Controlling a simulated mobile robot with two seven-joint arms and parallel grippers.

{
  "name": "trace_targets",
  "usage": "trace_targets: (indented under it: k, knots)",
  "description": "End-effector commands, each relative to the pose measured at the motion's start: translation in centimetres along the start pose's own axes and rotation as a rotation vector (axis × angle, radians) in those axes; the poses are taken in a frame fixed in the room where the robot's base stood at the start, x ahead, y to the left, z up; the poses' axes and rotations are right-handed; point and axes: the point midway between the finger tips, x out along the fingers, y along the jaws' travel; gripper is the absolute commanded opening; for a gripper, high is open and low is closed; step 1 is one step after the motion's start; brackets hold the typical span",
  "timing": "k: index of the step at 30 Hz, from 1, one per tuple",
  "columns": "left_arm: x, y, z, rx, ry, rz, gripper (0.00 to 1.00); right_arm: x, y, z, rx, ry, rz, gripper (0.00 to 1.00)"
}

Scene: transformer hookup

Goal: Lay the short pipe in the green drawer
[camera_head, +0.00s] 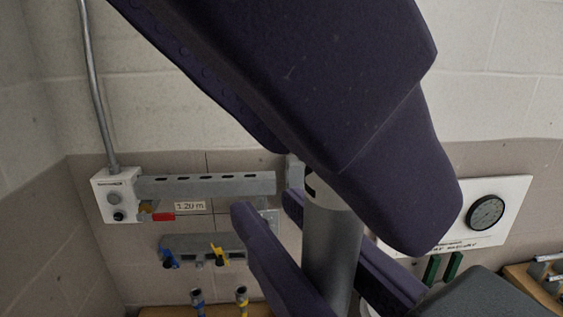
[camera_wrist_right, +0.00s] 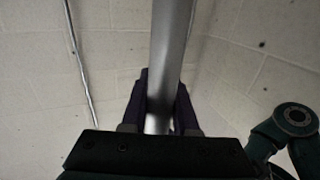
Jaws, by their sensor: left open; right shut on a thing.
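The short pipe, a grey cylinder (camera_head: 330,262), stands near upright in the lower middle of the head view. My right gripper (camera_head: 298,235) has its purple fingers on both sides of it and is shut on it. In the right wrist view the pipe (camera_wrist_right: 168,60) runs up from between the fingers. My left gripper (camera_head: 415,215) shows as a large purple finger very close to the head camera, crossing from the top and covering part of the pipe's surroundings. It is open; its other finger is not clearly seen. I cannot make out the green drawer.
A round gauge (camera_head: 486,212) and two green bars (camera_head: 453,268) are at right. A wooden surface (camera_head: 530,285) shows lower right.

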Motion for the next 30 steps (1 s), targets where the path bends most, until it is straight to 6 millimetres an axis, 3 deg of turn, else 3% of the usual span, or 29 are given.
trace_targets:
  k: [1, 11, 21, 30]
  knots:
    - [-0.9, -0.6, -2.0, 0.015, 0.077, -0.031, 0.63, 0.0, 0.0, 0.0, 0.000, 0.001, 0.000, 0.00]
    - [6.0, -0.8, -2.3, 0.010, 0.068, -0.031, 0.63, 0.0, 0.0, 0.0, 0.000, 0.001, 0.000, 0.00]
    - [5.7, -1.1, -2.2, 0.007, 0.067, -0.040, 0.63, -6.6, 0.0, 0.1, 0.001, -0.004, -0.001, 0.00]
    - [5.7, -1.2, -2.1, 0.006, 0.063, -0.043, 0.63, -9.5, 0.1, 0.0, 0.001, 0.002, 0.002, 0.00]
